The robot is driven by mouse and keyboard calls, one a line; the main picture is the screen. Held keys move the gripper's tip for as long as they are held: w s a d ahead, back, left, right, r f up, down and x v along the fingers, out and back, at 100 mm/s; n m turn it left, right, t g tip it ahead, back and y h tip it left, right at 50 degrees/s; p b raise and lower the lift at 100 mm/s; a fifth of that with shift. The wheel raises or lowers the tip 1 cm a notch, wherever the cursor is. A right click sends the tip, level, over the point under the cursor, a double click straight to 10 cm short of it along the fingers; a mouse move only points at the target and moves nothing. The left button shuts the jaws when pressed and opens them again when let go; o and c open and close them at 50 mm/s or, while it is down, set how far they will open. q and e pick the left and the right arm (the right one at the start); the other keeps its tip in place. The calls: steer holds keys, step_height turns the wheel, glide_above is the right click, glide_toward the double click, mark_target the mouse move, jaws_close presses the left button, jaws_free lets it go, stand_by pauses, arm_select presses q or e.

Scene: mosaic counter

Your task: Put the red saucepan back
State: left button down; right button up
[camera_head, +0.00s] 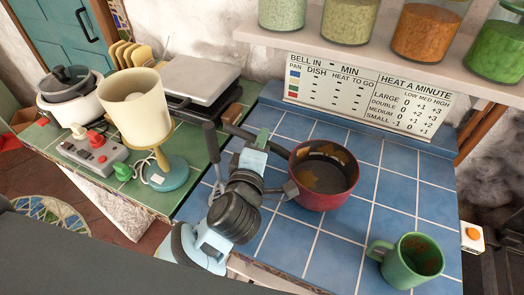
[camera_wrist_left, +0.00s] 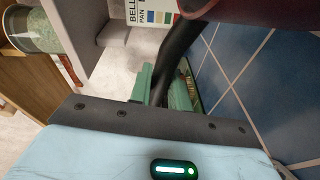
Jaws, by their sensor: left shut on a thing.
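The red saucepan (camera_head: 325,196) is at the middle of the blue tiled counter (camera_head: 335,262), upright, with brown patches inside. I cannot tell whether its base touches the tiles. Its dark handle (camera_head: 238,132) points to the upper left. My left gripper (camera_head: 262,139) is shut on the handle, left of the pan body. In the left wrist view the handle (camera_wrist_left: 182,50) runs down between the green fingertips (camera_wrist_left: 166,88), and a part of the red pan body (camera_wrist_left: 250,10) shows at the top. My right gripper is not in view.
A green mug (camera_head: 412,262) stands at the front right. A lamp (camera_head: 170,172), a grey control box (camera_head: 92,152) and a white pot (camera_head: 75,97) stand on the green counter at left. A shelf with jars (camera_head: 428,35) overhangs the back. Tiles right of the pan are clear.

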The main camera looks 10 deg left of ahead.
arm_select(q)
step_height(320, 180, down, 3)
steer(key=shift+f+b, duration=0.1)
steer(key=shift+b, duration=0.2)
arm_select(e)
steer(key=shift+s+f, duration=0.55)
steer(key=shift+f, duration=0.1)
arm_select(q)
steer(key=c, duration=1.3)
jaws_free()
steer(key=shift+f, duration=0.1)
steer(key=shift+s, duration=0.1)
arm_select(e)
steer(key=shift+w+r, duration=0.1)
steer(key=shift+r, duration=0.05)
